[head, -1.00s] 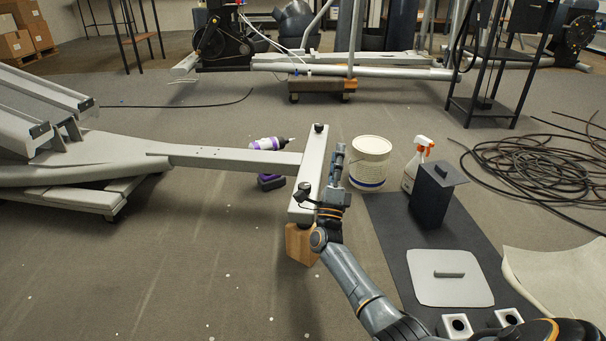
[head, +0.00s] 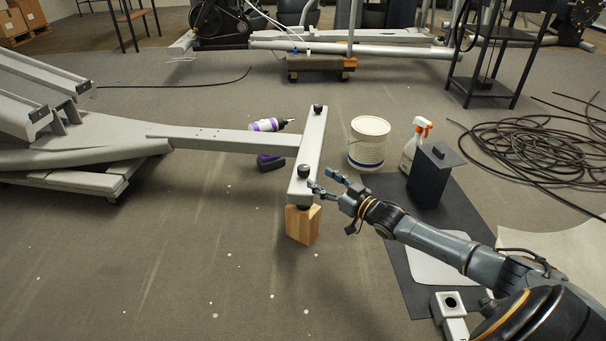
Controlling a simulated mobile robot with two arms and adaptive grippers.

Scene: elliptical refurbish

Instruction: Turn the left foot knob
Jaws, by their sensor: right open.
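The grey crossbar (head: 309,145) lies at the end of the machine's long beam. It carries a black knob (head: 304,171) at its near end and another black knob (head: 318,108) at its far end. A dark foot part shows under the near end, above a wooden block (head: 302,225). I cannot tell from the picture which knob is the left foot knob. My right gripper (head: 320,179) is open and empty, just right of the bar's near end, its fingers pointing left towards the near knob. Contact is not clear. My left gripper is out of view.
A purple-and-white bottle (head: 268,125) and a purple-black tool (head: 270,162) lie left of the bar. A white bucket (head: 369,144), a spray bottle (head: 411,148) and a dark box (head: 430,178) stand right. Coiled cable (head: 525,150) lies further right. The floor at front left is clear.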

